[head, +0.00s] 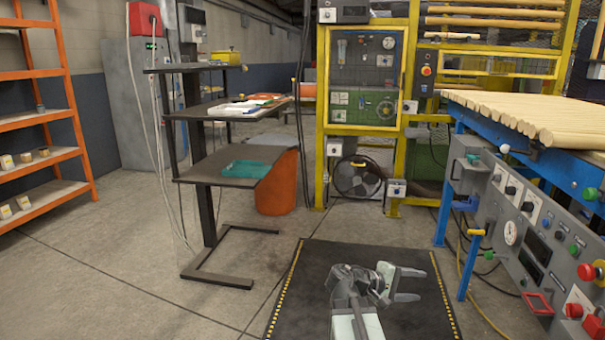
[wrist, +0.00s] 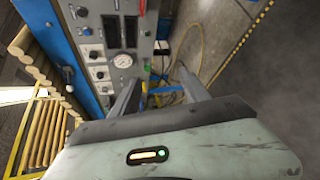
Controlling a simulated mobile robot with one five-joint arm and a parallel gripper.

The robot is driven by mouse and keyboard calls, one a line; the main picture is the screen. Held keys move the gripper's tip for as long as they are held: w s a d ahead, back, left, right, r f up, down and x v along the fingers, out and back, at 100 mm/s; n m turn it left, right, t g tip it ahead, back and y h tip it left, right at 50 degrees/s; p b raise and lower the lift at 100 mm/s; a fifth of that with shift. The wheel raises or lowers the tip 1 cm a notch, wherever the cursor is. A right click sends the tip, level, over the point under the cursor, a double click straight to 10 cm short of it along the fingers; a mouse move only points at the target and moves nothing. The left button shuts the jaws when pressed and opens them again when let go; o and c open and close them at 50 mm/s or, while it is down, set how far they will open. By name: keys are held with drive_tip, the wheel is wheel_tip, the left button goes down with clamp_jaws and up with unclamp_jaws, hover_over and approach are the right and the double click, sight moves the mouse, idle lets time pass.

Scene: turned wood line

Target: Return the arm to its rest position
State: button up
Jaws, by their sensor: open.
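My gripper (head: 408,284) shows at the bottom middle of the head view, out in front of my body above the dark floor mat. Its two fingers point right and stand apart, with nothing between them. In the wrist view my gripper's fingers (wrist: 156,92) reach out past the pale housing, toward the grey control panel (wrist: 120,45). The wrist picture is turned on its side. The gripper touches nothing that I can see.
A machine with wooden rods (head: 520,115) and a control panel (head: 535,240) stands close on the right. A dark shelf stand (head: 215,170) is at left, with an orange bin (head: 277,190) behind it. The black mat (head: 315,285) has yellow-striped edges. Floor at left is clear.

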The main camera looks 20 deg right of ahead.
drive_tip(key=w+a+f+t+y+p, duration=0.1)
drive_tip(key=w+a+f+y, duration=0.25)
drive_tip(key=a, duration=0.65)
drive_tip(key=w+a+f+t+y+p, duration=0.1)
drive_tip(key=w+a+f+t+y, duration=0.3)
drive_tip(key=a, duration=0.6)
drive_tip(key=s+a+f+m+g+y, duration=0.1)
drive_tip(key=s+a+f+g+y, duration=0.15)
drive_tip(key=a, duration=0.75)
drive_tip(key=s+a+f+g+y, duration=0.1)
drive_tip(key=a+f+y, duration=0.3)
drive_tip(key=a, duration=0.6)
wheel_tip(320, 180, up, 38)
drive_tip(key=p, duration=3.8)
drive_tip(key=shift+w+r+m, duration=0.15)
drive_tip(key=shift+m, duration=0.15)
